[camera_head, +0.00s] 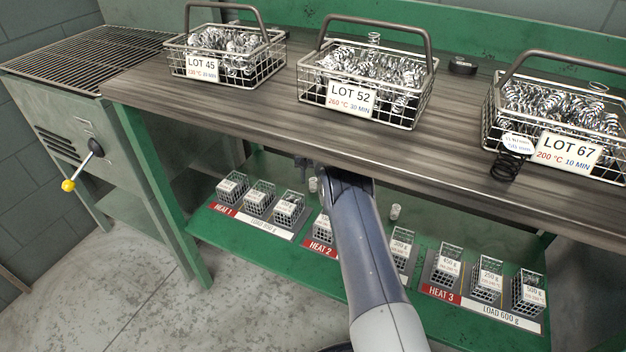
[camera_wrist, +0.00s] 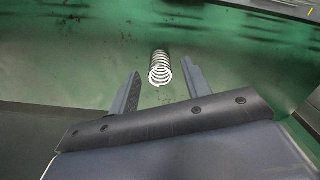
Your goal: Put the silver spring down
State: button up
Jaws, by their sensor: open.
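A silver spring (camera_wrist: 160,68) shows in the wrist view against the green lower shelf (camera_wrist: 90,60). It sits between or just beyond my fingertips, with a gap to the finger on each side. Whether it rests fully on the shelf is hard to tell. My gripper (camera_wrist: 161,72) is open. In the head view my gripper (camera_head: 308,163) reaches under the front edge of the bench top and is partly hidden. A small pale spring (camera_head: 313,185) shows just below it there. Another small pale coil or cup (camera_head: 395,211) stands on the shelf right of my arm.
Wire baskets of springs marked LOT 45 (camera_head: 203,68), LOT 52 (camera_head: 351,98) and LOT 67 (camera_head: 568,149) stand on the bench top (camera_head: 250,108). A dark spring (camera_head: 505,165) is by LOT 67. Small labelled baskets stand on the shelf's HEAT 1 (camera_head: 225,210), HEAT 2 (camera_head: 319,247) and HEAT 3 (camera_head: 441,294) strips.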

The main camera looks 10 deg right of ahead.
aim_at(313, 180)
notch_tip(313, 180, up, 6)
jog(key=shift+f+p, duration=0.1)
jog(key=shift+p, duration=0.9)
jog(key=shift+o, duration=0.4)
jog(key=shift+f, duration=0.1)
